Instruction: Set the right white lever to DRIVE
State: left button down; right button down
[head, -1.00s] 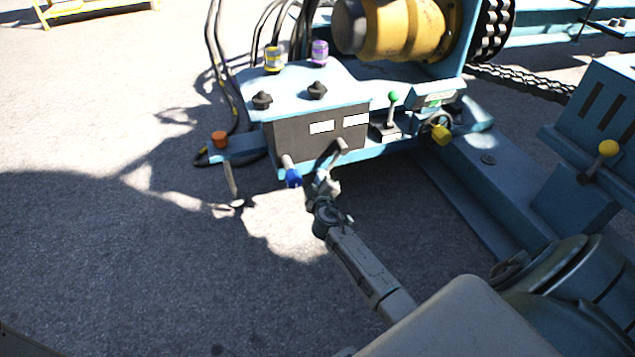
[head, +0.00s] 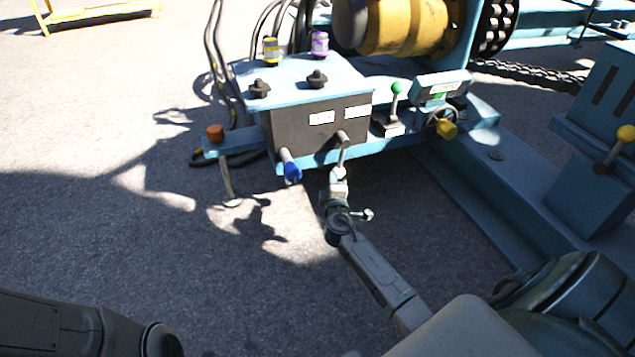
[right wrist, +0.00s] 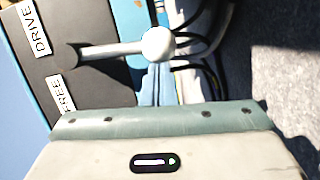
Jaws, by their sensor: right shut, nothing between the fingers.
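The right white lever (head: 341,157) sticks out of the dark front of the control box. In the right wrist view its rod (right wrist: 110,50) ends in a white round knob (right wrist: 158,43) and points nearly straight out, between the DRIVE label (right wrist: 35,25) and the FREE label (right wrist: 61,96). My right gripper (head: 339,178) is shut and empty, close to the knob. In the right wrist view its narrow fingers (right wrist: 160,82) lie just below the knob; whether they touch it I cannot tell. Only part of my left arm shows, at the lower left; its gripper is out of view.
A blue-tipped lever (head: 291,170) stands left of the white lever. A green-knobbed lever (head: 396,95) and a yellow knob (head: 446,128) are to the right. An orange knob (head: 215,132) is at the left end. Open asphalt lies in front of the box.

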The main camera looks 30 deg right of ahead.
jog(key=s+d+n+t+b, duration=0.2)
jog(key=d+n+b, duration=0.4)
jog(key=d, duration=0.3)
jog(key=shift+n, duration=0.4)
jog(key=shift+d+h, duration=0.15)
jog(key=shift+h, duration=0.15)
jog(key=shift+b, duration=0.3)
